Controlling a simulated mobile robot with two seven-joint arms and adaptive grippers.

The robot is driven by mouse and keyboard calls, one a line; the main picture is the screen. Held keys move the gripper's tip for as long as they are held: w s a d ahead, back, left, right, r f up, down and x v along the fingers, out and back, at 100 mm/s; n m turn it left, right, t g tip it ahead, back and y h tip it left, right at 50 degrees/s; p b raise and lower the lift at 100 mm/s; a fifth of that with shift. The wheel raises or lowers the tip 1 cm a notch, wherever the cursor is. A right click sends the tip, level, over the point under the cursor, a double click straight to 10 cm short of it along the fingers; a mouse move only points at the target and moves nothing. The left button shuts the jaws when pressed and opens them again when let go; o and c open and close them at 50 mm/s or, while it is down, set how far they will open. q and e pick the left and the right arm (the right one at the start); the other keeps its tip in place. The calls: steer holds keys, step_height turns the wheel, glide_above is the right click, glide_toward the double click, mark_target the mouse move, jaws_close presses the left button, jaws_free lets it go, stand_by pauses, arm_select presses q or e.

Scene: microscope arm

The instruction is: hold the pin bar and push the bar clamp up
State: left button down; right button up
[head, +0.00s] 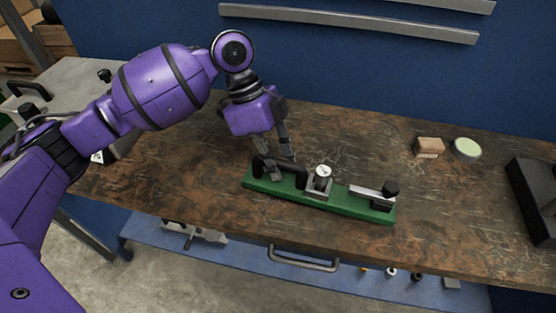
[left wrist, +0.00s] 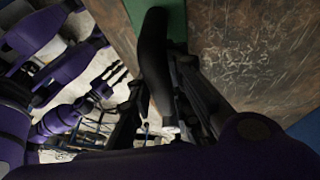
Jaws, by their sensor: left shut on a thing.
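A long green base (head: 345,206) lies on the bench near its front edge. A black arched handle (head: 293,166) stands at its left end. A block with a round, pale-topped part (head: 323,171) sits mid-base. I cannot tell which part is the pin bar or bar clamp. My left gripper (head: 282,167) is shut on the black handle, which fills the left wrist view's middle (left wrist: 154,50). My right gripper seems to show small in the left wrist view (left wrist: 118,78); its jaws are unclear.
The worn wooden bench (head: 200,185) is clear around the base. A brush (head: 429,147) and a round pale-green tin (head: 467,148) stand at the back right. A dark box (head: 530,195) is at the far right. A blue wall (head: 350,80) rises behind.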

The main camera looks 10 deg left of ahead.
arm_select(q)
steer(key=shift+w+a+f+b, duration=0.1)
steer(key=shift+w+f+b, duration=0.15)
steer(key=shift+w+f, duration=0.4)
steer(key=shift+w+a+f+b, duration=0.1)
steer(key=shift+w+f+b, duration=0.1)
steer(key=shift+w+f, duration=0.4)
arm_select(e)
steer(key=shift+s+f, duration=0.5)
steer(key=shift+f, duration=0.2)
arm_select(q)
steer(key=shift+w+r, duration=0.15)
steer(key=shift+r, duration=0.1)
steer(key=shift+f, duration=0.6)
